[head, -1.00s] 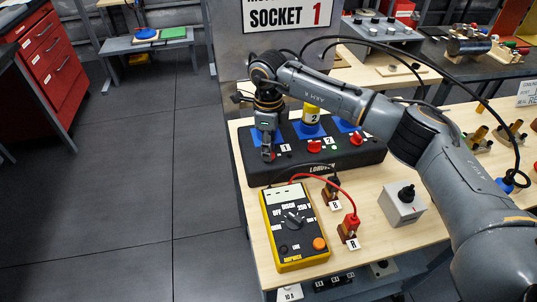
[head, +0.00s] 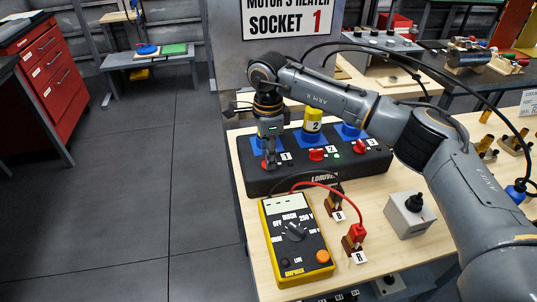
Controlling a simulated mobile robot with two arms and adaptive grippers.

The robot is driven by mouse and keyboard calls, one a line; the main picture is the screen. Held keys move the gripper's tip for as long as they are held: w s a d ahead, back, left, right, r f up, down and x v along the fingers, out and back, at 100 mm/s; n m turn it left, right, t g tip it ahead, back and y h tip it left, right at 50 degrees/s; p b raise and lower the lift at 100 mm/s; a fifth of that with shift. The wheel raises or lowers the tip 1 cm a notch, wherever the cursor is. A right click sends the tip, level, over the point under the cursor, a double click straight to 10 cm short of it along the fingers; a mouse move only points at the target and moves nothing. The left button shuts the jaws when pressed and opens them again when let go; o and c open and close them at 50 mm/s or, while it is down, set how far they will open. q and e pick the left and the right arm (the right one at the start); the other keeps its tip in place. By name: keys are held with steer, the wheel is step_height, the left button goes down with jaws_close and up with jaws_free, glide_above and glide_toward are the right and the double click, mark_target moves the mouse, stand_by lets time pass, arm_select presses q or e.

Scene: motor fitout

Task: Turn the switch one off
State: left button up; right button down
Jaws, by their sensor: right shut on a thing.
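The black power strip (head: 318,182) lies on the wooden bench, with a row of blue sockets and red switches along it. Switch one is the red knob beside the label "1" (head: 286,156), at the strip's left end. My right gripper (head: 268,163) points down onto this knob and is shut on it. The fingers hide most of the knob, so its setting cannot be read. The red switch two (head: 317,154) and the third red switch (head: 359,146) are to its right. A small green light shows near switch two. My left gripper is not in view.
A yellow plug marked "2" (head: 313,120) stands in the middle socket. A yellow multimeter (head: 295,240) with leads lies in front of the strip. A grey box with a black knob (head: 410,214) stands right. Floor at left is clear.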

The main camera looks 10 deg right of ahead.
steer(key=c, duration=1)
jaws_free()
steer(key=shift+o, duration=0.2)
step_height(320, 180, up, 12)
